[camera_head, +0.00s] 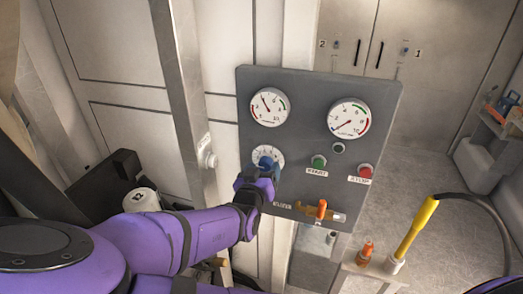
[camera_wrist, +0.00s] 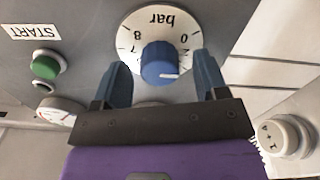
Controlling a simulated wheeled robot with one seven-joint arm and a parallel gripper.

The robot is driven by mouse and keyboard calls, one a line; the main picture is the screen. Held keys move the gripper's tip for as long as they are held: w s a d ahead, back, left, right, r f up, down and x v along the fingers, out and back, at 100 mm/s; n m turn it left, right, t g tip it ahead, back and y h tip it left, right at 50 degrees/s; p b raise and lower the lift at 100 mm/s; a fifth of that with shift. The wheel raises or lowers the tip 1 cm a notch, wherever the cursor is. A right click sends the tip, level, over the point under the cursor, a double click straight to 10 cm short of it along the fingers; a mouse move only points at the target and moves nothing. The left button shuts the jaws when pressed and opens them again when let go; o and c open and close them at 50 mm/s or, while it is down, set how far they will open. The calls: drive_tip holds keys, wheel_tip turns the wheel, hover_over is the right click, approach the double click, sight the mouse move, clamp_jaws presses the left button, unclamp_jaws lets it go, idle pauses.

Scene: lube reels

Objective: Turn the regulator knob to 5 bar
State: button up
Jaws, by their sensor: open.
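The regulator knob (camera_wrist: 160,64) is blue with a white pointer line, and sits on a round white dial marked "bar" (camera_wrist: 160,20). The dial appears upside down in the wrist view. The pointer line points right, towards one finger; the number it points at is not clear. My gripper (camera_wrist: 162,72) is open, with one blue finger on each side of the knob. Gaps show between fingers and knob, so they do not appear to grip it. In the head view, my gripper (camera_head: 262,181) is in front of the knob (camera_head: 268,163), covering the dial's lower part.
The grey panel (camera_head: 300,90) also carries a left gauge (camera_head: 270,106), right gauge (camera_head: 348,118), green START button (camera_head: 318,161), red button (camera_head: 365,170) and orange lever (camera_head: 321,209) below. A white wall knob (camera_head: 208,160) is left of the panel. A yellow-handled tool (camera_head: 415,232) stands lower right.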

drive_tip(key=shift+w+d, duration=0.25)
drive_tip(key=shift+w, duration=0.45)
drive_tip(key=c, duration=0.9)
drive_tip(key=shift+c, duration=0.2)
